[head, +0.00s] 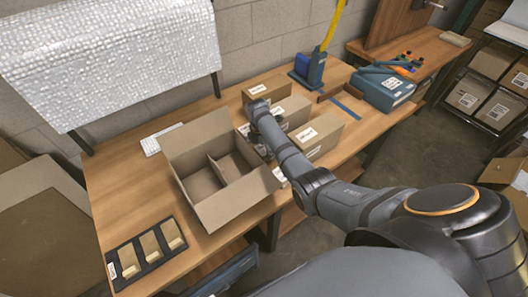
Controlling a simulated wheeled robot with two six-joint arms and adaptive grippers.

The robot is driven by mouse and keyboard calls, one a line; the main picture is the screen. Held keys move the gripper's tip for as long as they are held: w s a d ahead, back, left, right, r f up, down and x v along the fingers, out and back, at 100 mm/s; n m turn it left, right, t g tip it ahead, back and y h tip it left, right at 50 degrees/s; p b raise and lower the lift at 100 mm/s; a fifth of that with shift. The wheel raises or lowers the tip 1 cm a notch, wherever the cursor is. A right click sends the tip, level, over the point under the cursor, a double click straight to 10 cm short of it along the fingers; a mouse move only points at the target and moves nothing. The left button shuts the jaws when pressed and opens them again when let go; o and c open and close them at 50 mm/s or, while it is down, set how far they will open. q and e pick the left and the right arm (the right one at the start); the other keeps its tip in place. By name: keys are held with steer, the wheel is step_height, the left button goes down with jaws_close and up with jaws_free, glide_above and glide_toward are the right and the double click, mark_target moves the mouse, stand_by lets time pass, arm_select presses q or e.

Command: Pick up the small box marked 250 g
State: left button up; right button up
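Several cardboard boxes with white labels stand on the wooden table: a back box (268,90), a middle box (295,110) and a front box (320,135). The label print is too small to read, so I cannot tell which box is marked 250 g. My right arm reaches in from the lower right across these boxes. My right gripper (262,149) is at the left side of the boxes, beside the open carton's right edge. It is mostly hidden by the arm, and its fingers and anything between them cannot be made out. My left gripper is out of view.
A large open carton (192,150) with a divider stands left of the boxes. A black tray (122,270) with tan blocks lies at the front left.

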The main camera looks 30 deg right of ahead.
mark_target(264, 148)
steer(key=c, duration=0.7)
steer(key=shift+o, duration=0.2)
step_height(264, 148, up, 18)
steer(key=p, duration=0.2)
